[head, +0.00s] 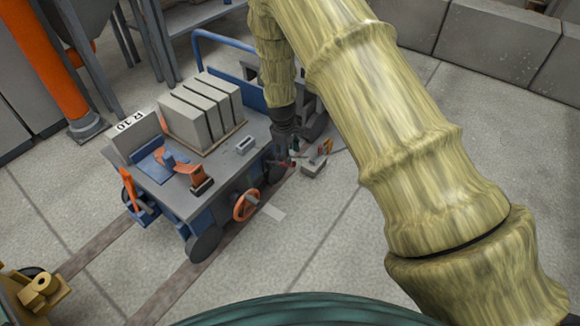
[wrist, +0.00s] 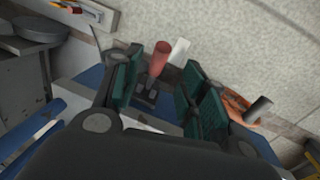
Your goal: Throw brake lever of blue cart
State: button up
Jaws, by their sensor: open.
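The blue cart (head: 215,205) stands left of centre in the head view, with a grey top and dark wheels. My gripper (head: 285,152) is over its right end, pointing down. In the wrist view my gripper (wrist: 160,85) is open, its two green-padded fingers apart. A lever with a red grip (wrist: 159,58) and a dark base shows between the fingers. I cannot tell whether they touch it. In the head view the gripper largely hides this lever; only a bit of red shows. An orange handwheel (head: 246,205) sits on the cart's front side and also shows in the wrist view (wrist: 238,104).
Grey blocks (head: 200,108) stand on the cart top, with an orange-handled device (head: 190,176) near its front edge. Another orange lever (head: 128,188) is at the left end. A small tray of tools (head: 316,166) lies beyond the gripper. The floor in front is mostly clear.

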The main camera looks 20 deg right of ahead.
aim_at(283, 163)
jog(key=f, duration=0.2)
jog(key=f+b, duration=0.1)
jog(key=f, duration=0.2)
jog(key=w+d+f+b, duration=0.1)
jog(key=f, duration=0.2)
grip_shut()
